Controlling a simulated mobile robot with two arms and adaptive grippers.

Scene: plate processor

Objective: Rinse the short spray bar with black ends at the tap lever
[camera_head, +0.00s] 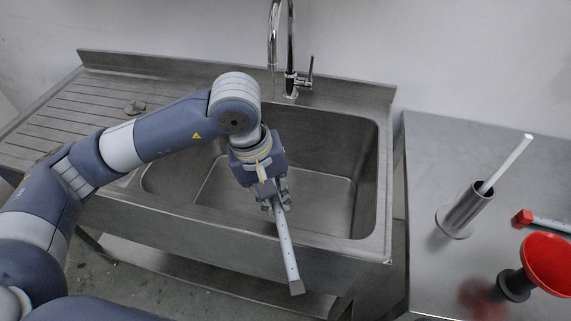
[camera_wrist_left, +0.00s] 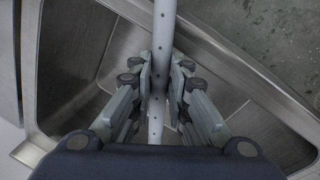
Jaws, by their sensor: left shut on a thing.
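The short spray bar (camera_head: 287,250) is a light grey tube with small holes and a dark end. My left gripper (camera_head: 275,203) is shut on it, above the front part of the sink basin. The bar slants down toward the front, and its dark end reaches past the sink's front rim. In the left wrist view the bar (camera_wrist_left: 164,35) runs between the two fingers (camera_wrist_left: 160,85); its ends are out of that view. The tap lever (camera_head: 310,68) is on the right of the chrome tap (camera_head: 290,80) behind the basin. My right gripper is not in view.
The steel sink (camera_head: 365,190) has a ribbed drainboard (camera_head: 75,110) at left.

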